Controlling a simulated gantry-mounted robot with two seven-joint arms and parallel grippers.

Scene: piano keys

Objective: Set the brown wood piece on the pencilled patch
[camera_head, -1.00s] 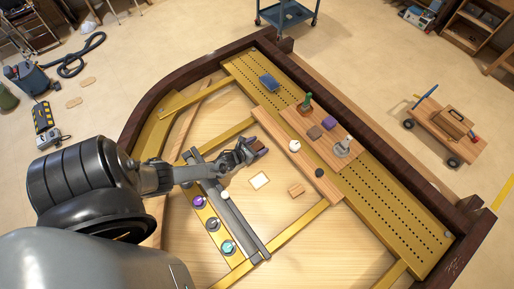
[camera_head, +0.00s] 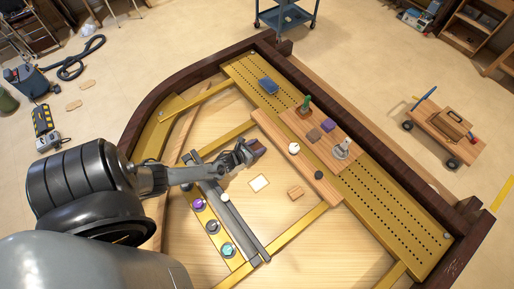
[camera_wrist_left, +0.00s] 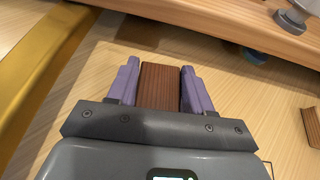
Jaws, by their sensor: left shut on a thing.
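My left gripper (camera_head: 256,149) reaches in from the left over the pale wooden board. It is shut on the brown wood piece (camera_wrist_left: 160,86), which sits between its two purple fingers in the left wrist view. In the head view the brown piece is small and partly hidden by the fingers. The patch does not show in the left wrist view. My right gripper is not in view.
A raised wooden shelf (camera_head: 275,134) carries a white ball (camera_head: 294,148), a dark knob (camera_head: 319,174) and several small items. A grey rail (camera_head: 240,222) and coloured knobs (camera_head: 213,226) lie left. Bare board surrounds the patch.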

